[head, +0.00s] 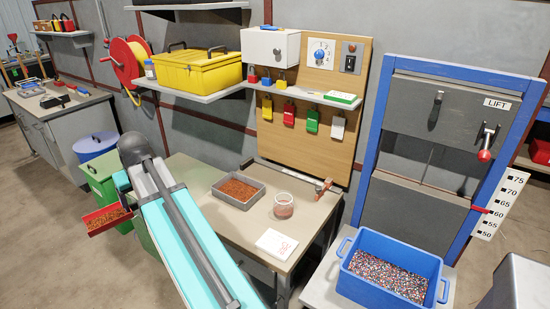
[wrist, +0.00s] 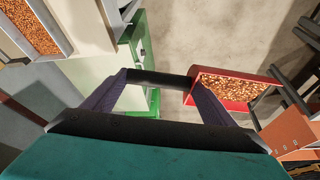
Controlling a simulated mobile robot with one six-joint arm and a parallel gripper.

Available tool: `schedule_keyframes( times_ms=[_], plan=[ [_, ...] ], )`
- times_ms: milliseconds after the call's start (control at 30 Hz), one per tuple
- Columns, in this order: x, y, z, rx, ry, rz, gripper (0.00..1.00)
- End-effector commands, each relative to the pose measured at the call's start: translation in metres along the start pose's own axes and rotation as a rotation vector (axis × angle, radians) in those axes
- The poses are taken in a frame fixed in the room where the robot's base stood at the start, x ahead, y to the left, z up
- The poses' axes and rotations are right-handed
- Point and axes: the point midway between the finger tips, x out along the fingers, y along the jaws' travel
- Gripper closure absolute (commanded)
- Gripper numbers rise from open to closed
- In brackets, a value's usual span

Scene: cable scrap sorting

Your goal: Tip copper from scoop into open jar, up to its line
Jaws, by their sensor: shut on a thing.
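The red scoop (head: 90,214) holds a layer of copper granules and hangs in the air at the left of the head view, left of the bench. In the wrist view the scoop (wrist: 234,71) is at the right, with copper (wrist: 228,88) inside. My gripper (wrist: 160,79) is shut on its black handle (wrist: 150,78). In the head view the arm hides the fingers. The open clear jar (head: 283,200) stands on the bench, to the right of the scoop and well apart. Reddish colour shows low in it; its line cannot be made out.
A grey tray of copper (head: 262,187) sits left of the jar; a white card (head: 275,244) lies in front. A clamp-like tool (head: 324,187) lies at the back right of the bench (head: 245,226). A green bin (head: 100,180) stands near the scoop. A blue crate (head: 400,252) stands right.

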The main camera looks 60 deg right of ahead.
Motion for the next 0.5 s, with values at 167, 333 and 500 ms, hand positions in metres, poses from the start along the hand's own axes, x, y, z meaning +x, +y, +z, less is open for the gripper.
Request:
schedule_keyframes(
  times_ms=[167,333,500],
  plan=[
    [-0.006,0.056,-0.002,0.067,0.002,0.027,0.57],
    [-0.009,0.106,0.002,0.127,0.001,0.051,0.57],
    [-0.014,0.157,0.009,0.186,0.001,0.075,0.57]
  ],
)
